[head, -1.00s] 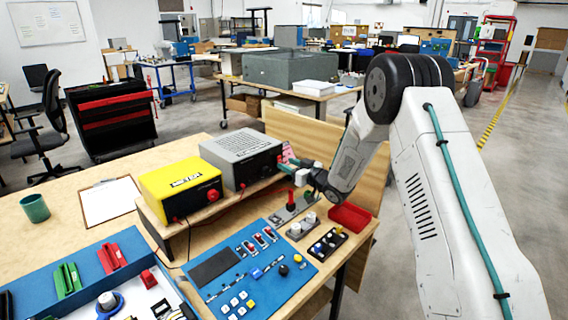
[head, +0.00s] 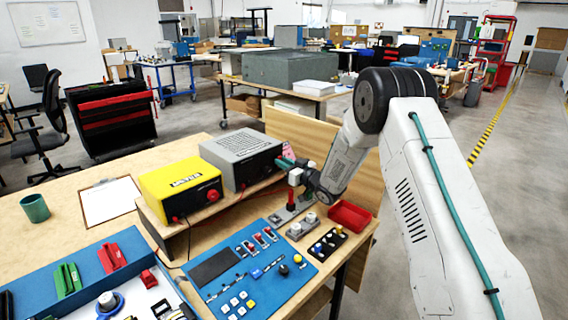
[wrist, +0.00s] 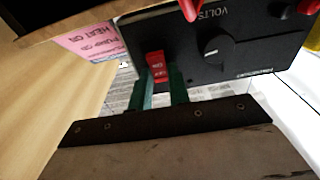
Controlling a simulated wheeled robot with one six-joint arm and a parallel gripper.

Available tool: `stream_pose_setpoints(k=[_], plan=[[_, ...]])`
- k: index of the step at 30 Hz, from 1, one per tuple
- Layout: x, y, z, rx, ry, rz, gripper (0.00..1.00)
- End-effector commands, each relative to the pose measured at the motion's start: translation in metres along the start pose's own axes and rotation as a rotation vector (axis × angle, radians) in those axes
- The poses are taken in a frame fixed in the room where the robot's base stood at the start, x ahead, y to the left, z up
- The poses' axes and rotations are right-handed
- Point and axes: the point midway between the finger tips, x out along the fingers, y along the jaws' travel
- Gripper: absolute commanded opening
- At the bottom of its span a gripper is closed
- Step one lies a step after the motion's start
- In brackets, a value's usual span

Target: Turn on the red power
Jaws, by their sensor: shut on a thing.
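The red power switch (wrist: 155,65) is a small rocker with white lettering on the black front panel (wrist: 225,45) of a unit, beside a knob and the word VOLTS. My gripper (wrist: 159,90) has green fingers at the switch, one on each side of its lower part, and is shut on it. In the head view my gripper (head: 284,162) is at the right front of the grey box (head: 241,150). The switch itself is hidden there. Its exact on or off position is unclear.
A red-handled upright lever (head: 292,198) stands just below my gripper. A yellow meter box (head: 180,188) is left of the grey box. A red tray (head: 350,215) lies at right, and a blue control panel (head: 215,296) in front. A pink note (wrist: 88,42) hangs beside the unit.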

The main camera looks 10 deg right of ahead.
Motion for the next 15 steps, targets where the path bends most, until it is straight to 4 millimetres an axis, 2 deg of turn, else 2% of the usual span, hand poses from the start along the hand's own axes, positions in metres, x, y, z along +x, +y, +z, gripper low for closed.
stream_pose_setpoints(k=[6, 15], plan=[[-0.0008, 0.0001, 0.0042, 0.000, 0.133, 0.001, 0.00], [-0.0012, 0.0004, 0.0033, -0.001, 0.150, 0.001, 0.00]])
